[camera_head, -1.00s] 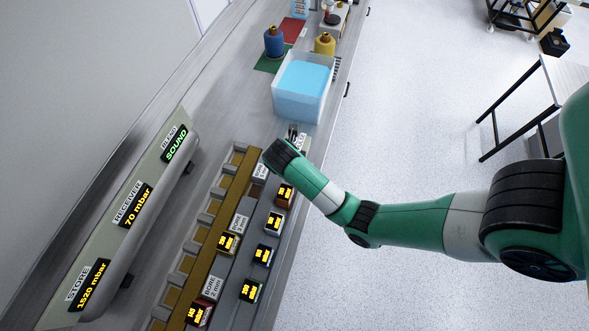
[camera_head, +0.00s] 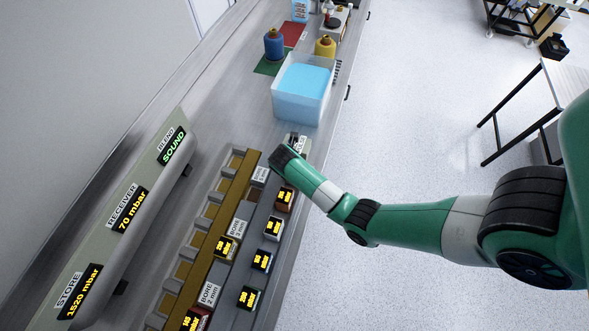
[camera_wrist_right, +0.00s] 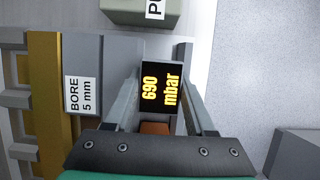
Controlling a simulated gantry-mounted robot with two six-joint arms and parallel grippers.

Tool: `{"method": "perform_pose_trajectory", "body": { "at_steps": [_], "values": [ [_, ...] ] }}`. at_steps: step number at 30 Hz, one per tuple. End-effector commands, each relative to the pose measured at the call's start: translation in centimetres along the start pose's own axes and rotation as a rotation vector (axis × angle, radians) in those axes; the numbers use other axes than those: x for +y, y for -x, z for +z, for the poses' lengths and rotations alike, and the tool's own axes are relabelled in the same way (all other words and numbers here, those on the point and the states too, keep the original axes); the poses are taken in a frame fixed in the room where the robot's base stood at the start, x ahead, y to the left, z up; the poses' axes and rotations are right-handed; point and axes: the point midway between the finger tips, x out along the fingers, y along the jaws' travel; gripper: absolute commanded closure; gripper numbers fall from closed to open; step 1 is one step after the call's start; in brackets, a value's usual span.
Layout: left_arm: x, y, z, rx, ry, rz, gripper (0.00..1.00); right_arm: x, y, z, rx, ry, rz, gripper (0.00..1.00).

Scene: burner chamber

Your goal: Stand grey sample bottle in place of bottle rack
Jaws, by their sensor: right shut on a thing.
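My right gripper (camera_wrist_right: 161,95) is shut on a bottle whose black top display (camera_wrist_right: 160,88) reads 690 mbar. Its body colour is mostly hidden, so I cannot confirm that it is the grey sample bottle. In the head view the gripper (camera_head: 293,142) is at the far end of the grey bottle rack (camera_head: 236,318), beyond a brown bottle (camera_head: 285,195). That rack also carries a white bottle (camera_head: 273,228), a blue bottle (camera_head: 262,259) and a green bottle (camera_head: 248,297). I cannot tell whether the held bottle touches the rack. My left gripper is out of view.
A brass strip (camera_head: 237,163) with labelled bores runs along the left; a yellow bottle (camera_head: 225,248) and a red bottle (camera_head: 195,318) stand there. A grey labelled block (camera_wrist_right: 125,10) lies beyond the gripper. A tub of blue liquid (camera_head: 302,92) stands farther back.

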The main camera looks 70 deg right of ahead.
Motion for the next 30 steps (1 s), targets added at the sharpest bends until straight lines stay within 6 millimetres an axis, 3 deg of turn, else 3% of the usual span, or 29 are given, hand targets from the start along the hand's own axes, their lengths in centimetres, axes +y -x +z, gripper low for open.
{"method": "perform_pose_trajectory", "body": {
  "at_steps": [2,3,8,16,20,30],
  "values": [
    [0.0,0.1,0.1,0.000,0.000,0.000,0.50,0.0,-0.2,-0.1,0.000,0.000,0.000,1.00],
    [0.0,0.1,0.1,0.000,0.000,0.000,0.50,0.0,-0.3,-0.1,0.000,0.000,-0.001,0.44],
    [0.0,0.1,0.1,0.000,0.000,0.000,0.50,0.0,-0.2,-0.1,0.000,0.000,0.000,0.15],
    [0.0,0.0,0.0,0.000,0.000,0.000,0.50,0.0,-0.2,-0.1,0.000,0.000,0.000,0.15],
    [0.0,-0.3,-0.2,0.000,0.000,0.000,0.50,0.1,0.8,0.1,-0.001,0.000,0.003,0.15],
    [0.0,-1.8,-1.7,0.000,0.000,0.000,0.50,0.2,8.7,0.1,-0.002,0.001,0.005,0.15]
  ]
}}
